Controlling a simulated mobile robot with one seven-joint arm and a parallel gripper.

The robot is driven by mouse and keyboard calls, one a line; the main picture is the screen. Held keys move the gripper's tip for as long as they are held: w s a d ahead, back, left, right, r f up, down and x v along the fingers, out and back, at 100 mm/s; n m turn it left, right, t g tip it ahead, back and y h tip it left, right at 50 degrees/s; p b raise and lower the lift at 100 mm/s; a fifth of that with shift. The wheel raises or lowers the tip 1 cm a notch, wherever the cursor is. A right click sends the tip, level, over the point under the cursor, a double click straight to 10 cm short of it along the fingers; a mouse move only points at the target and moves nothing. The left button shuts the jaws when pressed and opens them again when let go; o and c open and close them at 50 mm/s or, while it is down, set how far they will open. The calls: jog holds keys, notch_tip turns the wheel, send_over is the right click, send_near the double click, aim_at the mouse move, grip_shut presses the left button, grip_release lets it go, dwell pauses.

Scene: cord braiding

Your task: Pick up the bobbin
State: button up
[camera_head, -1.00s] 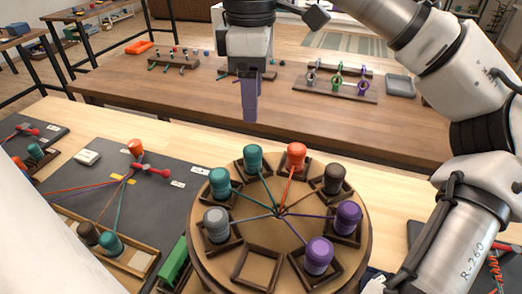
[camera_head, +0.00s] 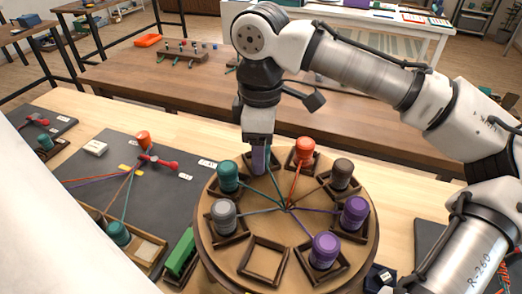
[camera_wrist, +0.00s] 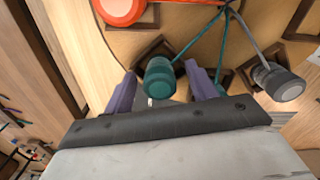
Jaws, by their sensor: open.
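Several bobbins sit in square wooden cradles around a round stand (camera_head: 205,245), their cords meeting at its centre. My gripper (camera_head: 259,160) is over the back of the stand, pointing down, and hides the rear teal bobbin in the head view. In the wrist view this teal bobbin (camera_wrist: 160,80) lies between the two purple fingers of my gripper (camera_wrist: 160,74), which are open with a gap on either side. Another teal bobbin (camera_head: 228,177) sits to the left, mostly hidden behind one finger in the wrist view.
An orange bobbin (camera_head: 304,151) is close on the right of my gripper. Grey (camera_head: 223,216), brown (camera_head: 342,174) and two purple bobbins (camera_head: 325,250) fill other cradles. The front cradle (camera_head: 263,262) is empty. A dark mat (camera_head: 85,170) with cords lies left.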

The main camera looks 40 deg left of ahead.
jog(key=c, duration=1.1)
jog(key=shift+r, duration=0.1)
notch_tip(320, 180, up, 20)
jog(key=shift+f+p, duration=0.1)
jog(key=shift+p, duration=0.9)
